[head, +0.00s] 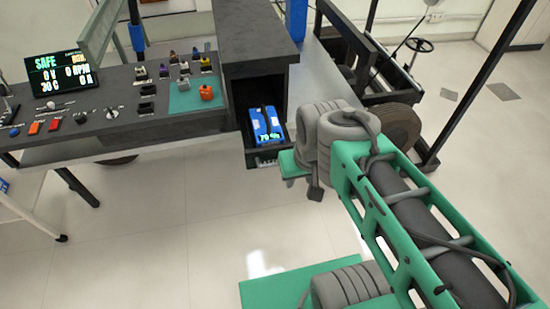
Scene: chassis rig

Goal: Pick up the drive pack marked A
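A blue drive pack (266,125), with a dark strip and small pale lettering on it, sits in an open dark drawer (252,158) below the grey cabinet. The lettering is too small to read surely, and I cannot make out a mark A. The wrist end of my green and grey arm is just right of the drawer, close to its front right corner. My gripper (296,172) is mostly hidden by the wrist, and its fingertips do not show clearly. I see nothing held in it.
A dark workbench (120,110) on the left carries a display (62,75), buttons, small connectors and a teal mat (182,100) with an orange part (207,92). A dark wheeled frame (372,70) stands behind my arm on the right.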

